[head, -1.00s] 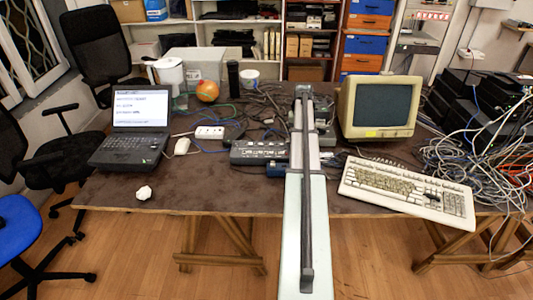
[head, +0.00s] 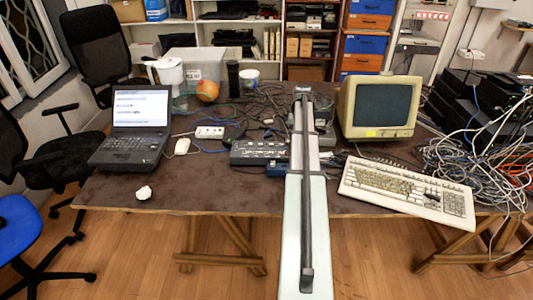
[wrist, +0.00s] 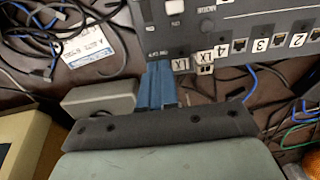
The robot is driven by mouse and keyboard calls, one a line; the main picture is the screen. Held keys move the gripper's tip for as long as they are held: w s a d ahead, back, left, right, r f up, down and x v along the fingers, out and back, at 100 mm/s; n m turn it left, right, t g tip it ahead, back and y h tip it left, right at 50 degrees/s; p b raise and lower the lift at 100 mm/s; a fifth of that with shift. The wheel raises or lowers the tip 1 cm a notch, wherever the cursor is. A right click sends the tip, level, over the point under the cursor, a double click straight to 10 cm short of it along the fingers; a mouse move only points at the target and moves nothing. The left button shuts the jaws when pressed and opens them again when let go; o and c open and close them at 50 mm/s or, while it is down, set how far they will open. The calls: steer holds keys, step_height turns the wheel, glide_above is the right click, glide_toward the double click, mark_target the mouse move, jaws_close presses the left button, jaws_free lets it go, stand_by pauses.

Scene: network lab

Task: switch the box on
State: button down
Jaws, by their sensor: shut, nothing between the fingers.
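The box (head: 262,152) is a dark, flat unit in the middle of the table, left of my arm in the head view. The wrist view shows its face (wrist: 230,28) close up, with numbered ports and small white squares near its left end. I cannot tell which of these is a switch or its state. My gripper (wrist: 157,68) has blue fingers, shut and empty, with tips at the box's lower left edge. Whether the tips touch the box is unclear.
A grey block (wrist: 100,100) sits left of my fingers. Cables crowd around the box. A power strip (head: 209,132) and laptop (head: 135,120) stand left; a monitor (head: 380,106) and keyboard (head: 405,190) stand right. The front left of the table is mostly clear.

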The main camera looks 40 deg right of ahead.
steer(key=shift+r, duration=2.45)
steer(key=shift+w+a, duration=0.1)
